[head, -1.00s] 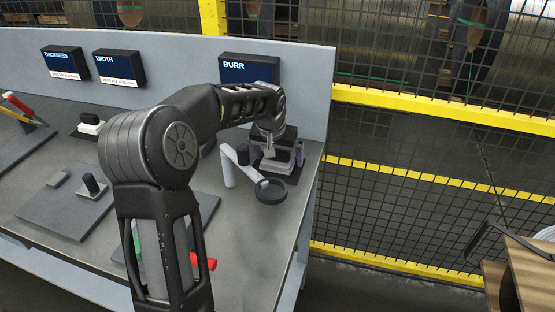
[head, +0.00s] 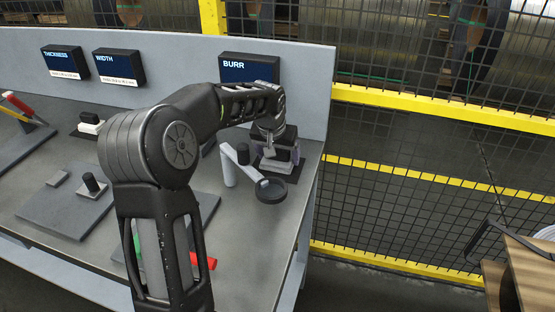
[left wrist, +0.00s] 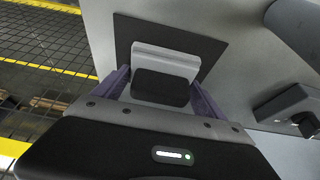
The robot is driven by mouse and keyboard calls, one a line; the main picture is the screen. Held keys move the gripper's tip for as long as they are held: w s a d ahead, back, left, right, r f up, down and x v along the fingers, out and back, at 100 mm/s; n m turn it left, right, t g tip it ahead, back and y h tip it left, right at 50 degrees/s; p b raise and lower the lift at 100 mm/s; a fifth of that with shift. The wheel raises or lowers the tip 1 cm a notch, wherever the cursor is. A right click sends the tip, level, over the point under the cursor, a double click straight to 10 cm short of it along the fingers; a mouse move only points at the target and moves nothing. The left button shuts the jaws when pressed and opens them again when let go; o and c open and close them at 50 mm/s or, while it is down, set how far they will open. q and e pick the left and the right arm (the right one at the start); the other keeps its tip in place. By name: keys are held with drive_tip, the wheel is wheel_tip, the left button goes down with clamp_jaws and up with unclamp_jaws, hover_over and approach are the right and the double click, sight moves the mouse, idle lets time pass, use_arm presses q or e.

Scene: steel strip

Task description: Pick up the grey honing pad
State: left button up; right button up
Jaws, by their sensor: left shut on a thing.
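The grey honing pad, a light grey block with a dark top part, shows in the left wrist view (left wrist: 165,60) over a dark mat (left wrist: 210,48). In the head view the pad (head: 274,167) is at the right end of the bench, partly hidden by my gripper. My left gripper (head: 277,152) reaches down over it from above. Its purple fingers stand on either side of the pad in the left wrist view (left wrist: 162,94), shut on it. I cannot tell whether the pad touches the mat. My right gripper is not in view.
The BURR display (head: 248,68) is behind. A white block with a black top (head: 89,124) and a plate with a black knob (head: 93,186) lie left. The bench ends at right.

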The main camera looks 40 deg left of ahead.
use_arm(q)
drive_tip(key=c, duration=0.3)
wheel_tip(320, 180, up, 10)
drive_tip(key=shift+r, duration=0.1)
idle(0.5)
idle(0.3)
drive_tip(key=o, duration=0.9)
drive_tip(key=c, duration=0.9)
drive_tip(key=shift+d, duration=0.1)
